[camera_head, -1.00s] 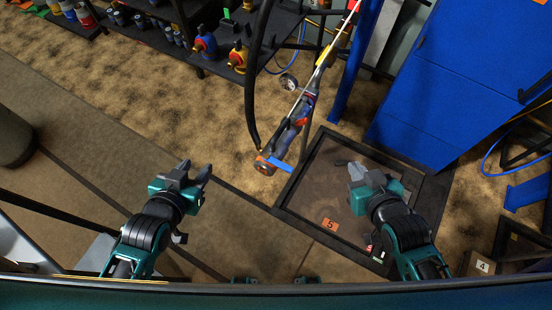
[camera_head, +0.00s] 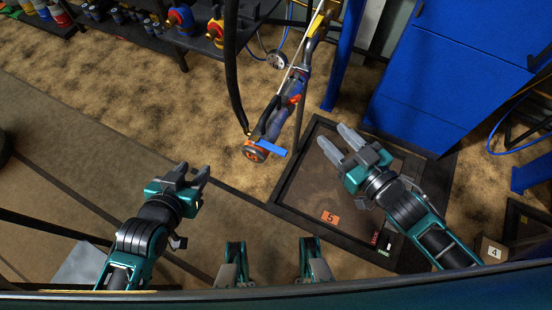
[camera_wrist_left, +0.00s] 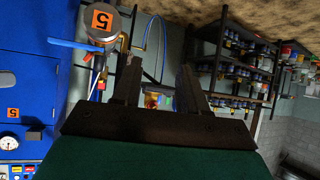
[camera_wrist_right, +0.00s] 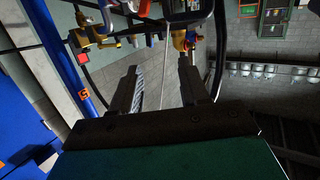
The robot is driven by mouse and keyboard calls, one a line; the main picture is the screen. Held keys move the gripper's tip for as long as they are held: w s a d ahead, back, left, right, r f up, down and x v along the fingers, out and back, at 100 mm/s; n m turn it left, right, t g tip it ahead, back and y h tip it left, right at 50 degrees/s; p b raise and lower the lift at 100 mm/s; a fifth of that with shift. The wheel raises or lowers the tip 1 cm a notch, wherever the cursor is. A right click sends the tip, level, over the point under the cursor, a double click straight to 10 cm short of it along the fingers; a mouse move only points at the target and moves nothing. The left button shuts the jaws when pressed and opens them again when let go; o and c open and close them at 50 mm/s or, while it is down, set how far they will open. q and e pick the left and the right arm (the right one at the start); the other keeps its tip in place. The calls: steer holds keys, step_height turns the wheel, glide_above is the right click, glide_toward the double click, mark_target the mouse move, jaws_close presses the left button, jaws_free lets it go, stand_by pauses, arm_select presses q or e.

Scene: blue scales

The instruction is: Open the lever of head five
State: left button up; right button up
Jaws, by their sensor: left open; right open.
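My left gripper (camera_head: 192,172) is open and empty, left of and nearer than the head. My right gripper (camera_head: 335,145) is open and empty over the scale platform, right of the lever and apart from it.
The dark-framed scale platform (camera_head: 296,196) bears an orange 5 label (camera_head: 330,218). A blue post (camera_head: 345,60) and blue cabinet (camera_head: 430,85) stand behind it. A black hose (camera_head: 231,75) runs beside the head. Shelves with cans (camera_head: 155,22) stand at the back left. Carpet left of the head is clear.

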mark_target(277, 149)
steer(key=s+a+f+n+g+y+b, duration=0.1)
steer(key=s+f+n+g+y+b, duration=0.4)
steer(key=f+y+b, duration=0.3)
steer(key=shift+n, duration=0.4)
steer(key=x, duration=0.4)
steer(key=b+x, duration=0.1)
steer(key=x, duration=0.3)
steer(key=w+x, duration=0.1)
steer(key=x, duration=0.4)
steer(key=shift+d+f, duration=0.15)
steer(key=shift+d, duration=0.15)
steer(key=shift+w+a, duration=0.2)
steer(key=shift+a, duration=0.15)
arm_select(q)
step_height(277, 149, down, 8)
steer(key=w+d, duration=0.1)
steer(key=d, duration=0.1)
steer(key=shift+w+h, duration=0.15)
steer(key=shift+h, duration=0.15)
arm_select(e)
jaws_close()
